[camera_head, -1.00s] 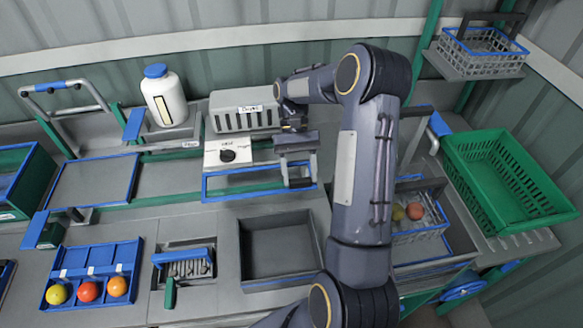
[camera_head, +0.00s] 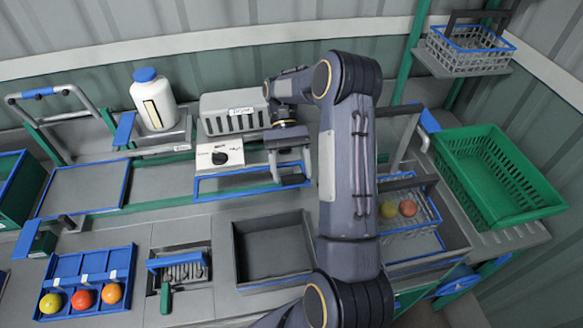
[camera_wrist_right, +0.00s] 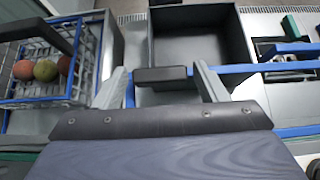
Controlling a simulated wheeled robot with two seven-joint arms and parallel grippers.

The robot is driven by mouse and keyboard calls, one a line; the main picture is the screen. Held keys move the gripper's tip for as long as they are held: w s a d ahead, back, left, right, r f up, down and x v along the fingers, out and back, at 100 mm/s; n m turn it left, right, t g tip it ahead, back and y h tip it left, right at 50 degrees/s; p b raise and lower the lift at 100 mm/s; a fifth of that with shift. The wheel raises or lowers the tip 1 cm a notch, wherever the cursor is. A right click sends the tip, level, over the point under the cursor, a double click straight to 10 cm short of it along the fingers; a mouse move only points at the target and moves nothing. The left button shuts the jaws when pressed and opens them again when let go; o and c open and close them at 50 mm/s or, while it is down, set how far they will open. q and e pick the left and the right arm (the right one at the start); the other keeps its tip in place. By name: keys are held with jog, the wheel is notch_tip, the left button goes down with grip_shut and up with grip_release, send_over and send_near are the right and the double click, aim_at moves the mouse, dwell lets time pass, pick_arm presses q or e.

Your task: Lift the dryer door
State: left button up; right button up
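The dryer is a grey slatted housing (camera_head: 233,112) with a white panel and black knob (camera_head: 220,157) below it, at the upper middle of the head view. A blue-edged frame, which looks like the dryer door (camera_head: 230,193), lies low in front of it. Its blue bar also crosses the right wrist view (camera_wrist_right: 262,68). My right gripper (camera_head: 291,178) is at the right end of this frame. In the right wrist view its two fingers (camera_wrist_right: 160,82) stand apart on either side of a dark block, apparently the handle (camera_wrist_right: 160,74), with small gaps. My left gripper is out of view.
An empty grey bin (camera_head: 240,262) is sunk in the bench below the dryer. A wire basket with fruit (camera_head: 433,212) and a green crate (camera_head: 462,180) are on the right. A white bottle (camera_head: 155,103) and a blue fruit tray (camera_head: 60,275) are on the left.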

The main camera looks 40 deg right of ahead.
jog(key=shift+o, duration=0.8)
jog(key=shift+r, duration=0.1)
jog(key=shift+r, duration=0.15)
jog(key=r, duration=0.1)
jog(key=r+b, duration=0.1)
jog(key=r, duration=0.1)
jog(key=shift+s+a+r, duration=0.3)
jog(key=shift+a, duration=0.05)
jog(key=s+a+r+b, duration=0.1)
jog(key=s+a+r, duration=0.8)
jog(key=shift+s, duration=0.2)
jog(key=shift+a, duration=0.1)
